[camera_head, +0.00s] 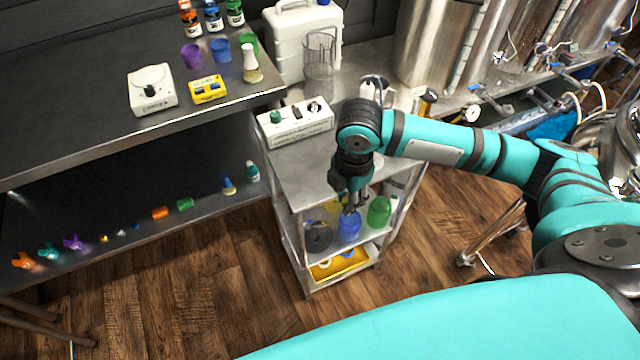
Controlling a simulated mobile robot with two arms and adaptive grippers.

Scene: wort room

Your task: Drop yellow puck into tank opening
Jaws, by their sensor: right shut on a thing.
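My right gripper (350,206) points down over the cart, in front of its top shelf's edge. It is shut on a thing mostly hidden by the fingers. A small patch of yellow (334,204) shows just left of the fingers, likely the yellow puck, though its outline is unclear. Large steel tanks (428,45) stand at the top right, and another rounded steel vessel (627,125) is at the right edge. I cannot make out a tank opening. My left gripper is not in view.
The steel cart (300,180) has a white device (296,122) at its back left. Blue (349,228) and green (379,212) containers stand on its middle shelf, with a yellow tray (340,265) below. A workbench (60,120) is at left. The wooden floor (190,290) in front is clear.

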